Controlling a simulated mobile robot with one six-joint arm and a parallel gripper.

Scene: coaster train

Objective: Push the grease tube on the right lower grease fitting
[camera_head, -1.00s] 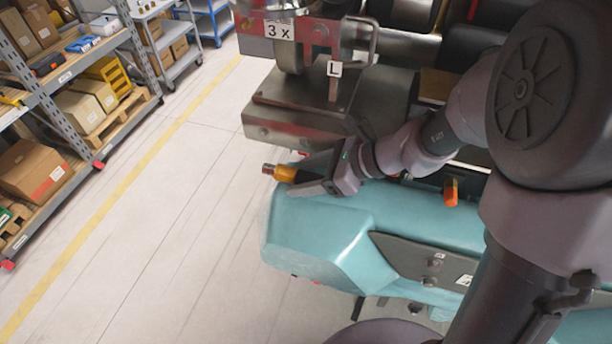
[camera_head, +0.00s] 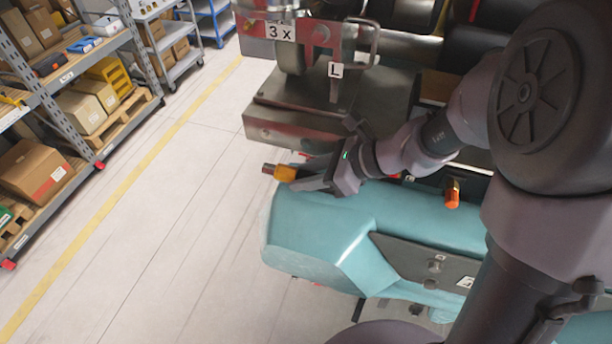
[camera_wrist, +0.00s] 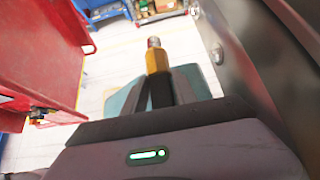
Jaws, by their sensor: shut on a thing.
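The grease tube (camera_head: 283,173), an orange-yellow piece with a metallic tip, is held in my gripper (camera_head: 298,177) and points left, above the end of the teal body and in front of a metal block. In the wrist view the tube (camera_wrist: 157,60) sticks out ahead between the fingers of my gripper (camera_wrist: 161,88), its pale, reddish-banded tip over open floor. The tip touches nothing that I can see. Small round metal bumps, one being this bump (camera_wrist: 217,54), show on the grey plate at right; I cannot tell whether any is the right lower grease fitting.
In the wrist view a red frame (camera_wrist: 50,50) stands close at left and a grey metal plate (camera_wrist: 240,70) close at right. A metal block (camera_head: 300,125) lies behind my gripper. Another orange piece (camera_head: 452,193) sits by the teal body (camera_head: 320,230).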

